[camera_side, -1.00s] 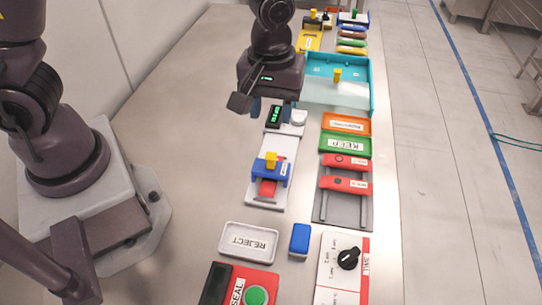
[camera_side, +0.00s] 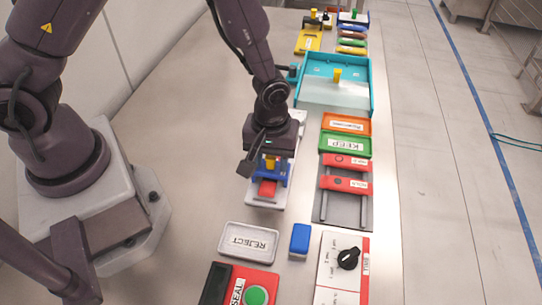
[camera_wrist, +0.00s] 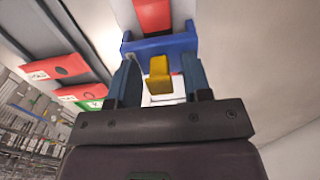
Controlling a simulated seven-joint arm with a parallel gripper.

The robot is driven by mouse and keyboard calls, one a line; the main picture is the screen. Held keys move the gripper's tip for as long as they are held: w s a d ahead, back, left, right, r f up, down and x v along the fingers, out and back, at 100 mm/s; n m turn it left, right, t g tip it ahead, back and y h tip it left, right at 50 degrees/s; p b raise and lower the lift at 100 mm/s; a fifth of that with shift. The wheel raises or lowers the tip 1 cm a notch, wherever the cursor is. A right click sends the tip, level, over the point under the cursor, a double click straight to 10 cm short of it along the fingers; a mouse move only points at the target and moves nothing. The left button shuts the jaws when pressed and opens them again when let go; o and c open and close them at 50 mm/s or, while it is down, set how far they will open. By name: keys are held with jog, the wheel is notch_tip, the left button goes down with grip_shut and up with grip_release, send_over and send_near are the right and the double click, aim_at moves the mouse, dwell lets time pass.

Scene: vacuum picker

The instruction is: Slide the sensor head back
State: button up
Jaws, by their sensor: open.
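The sensor head is a blue block (camera_side: 283,173) with a yellow upright tab (camera_side: 269,163), sitting on a white rail base (camera_side: 272,201) in the side view. A red piece (camera_side: 267,188) lies in front of it on the base. My gripper (camera_side: 270,168) is right above the head, pointing down. In the wrist view the blue head (camera_wrist: 160,45) lies ahead, and its yellow tab (camera_wrist: 159,75) stands between my two open blue fingers (camera_wrist: 160,85), with gaps on both sides. The display at the back of the base is hidden behind my arm.
Right of the base stand a grey rack with red sliders (camera_side: 345,183), a green KEEP tray (camera_side: 345,143) and a teal box (camera_side: 370,85). A white REJECT tray (camera_side: 226,244) and a blue block (camera_side: 300,238) lie in front. The table left of the base is clear.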

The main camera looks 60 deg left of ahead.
grip_shut()
jog(key=w+a, duration=0.8)
grip_release()
jog(key=shift+s+d, duration=0.1)
notch_tip(320, 180, up, 13)
dwell(0.6)
